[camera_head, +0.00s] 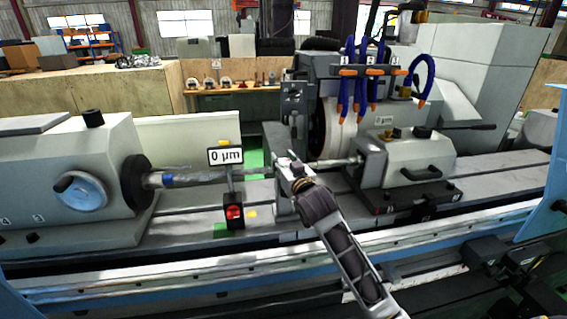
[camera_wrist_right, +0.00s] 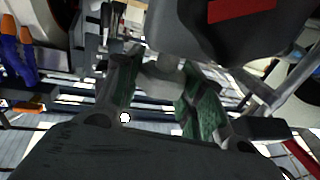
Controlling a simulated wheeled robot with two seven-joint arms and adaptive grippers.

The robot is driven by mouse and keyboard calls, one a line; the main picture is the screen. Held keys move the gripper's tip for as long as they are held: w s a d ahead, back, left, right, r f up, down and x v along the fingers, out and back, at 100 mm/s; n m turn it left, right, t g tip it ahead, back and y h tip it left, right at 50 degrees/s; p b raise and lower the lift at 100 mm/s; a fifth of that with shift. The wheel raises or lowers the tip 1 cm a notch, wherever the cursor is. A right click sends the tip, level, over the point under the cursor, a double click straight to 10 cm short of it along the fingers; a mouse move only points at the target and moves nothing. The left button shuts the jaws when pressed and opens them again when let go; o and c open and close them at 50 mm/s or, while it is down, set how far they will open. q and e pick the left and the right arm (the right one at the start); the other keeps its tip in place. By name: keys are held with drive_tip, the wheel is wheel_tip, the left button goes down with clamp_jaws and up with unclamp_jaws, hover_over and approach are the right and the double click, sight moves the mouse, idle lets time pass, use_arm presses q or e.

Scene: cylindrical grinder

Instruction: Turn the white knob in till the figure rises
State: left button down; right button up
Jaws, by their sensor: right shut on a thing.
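My right gripper (camera_head: 292,168) reaches in from the bottom of the head view to the grey unit (camera_head: 284,195) in the middle of the machine bed. In the right wrist view its two fingers (camera_wrist_right: 160,74) with green inner pads are shut around a pale, rounded knob (camera_wrist_right: 158,82), the white knob. The knob is hidden behind the gripper in the head view. The display sign (camera_head: 225,156) reads "0 µm" and stands left of the gripper. My left gripper is out of view.
A red-and-black box (camera_head: 233,212) stands below the display. The headstock with a blue-faced dial (camera_head: 80,190) is at left. The grinding wheel (camera_head: 320,130), blue hoses (camera_head: 362,85) and a grey block with a handle (camera_head: 405,160) are right of the gripper.

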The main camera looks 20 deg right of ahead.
drive_tip(key=shift+m+h, duration=0.4)
drive_tip(key=shift+h, duration=0.2)
drive_tip(key=o, duration=1)
drive_tip(key=shift+o, duration=0.2)
drive_tip(key=s+a, duration=0.1)
drive_tip(key=s, duration=1.1)
idle(0.5)
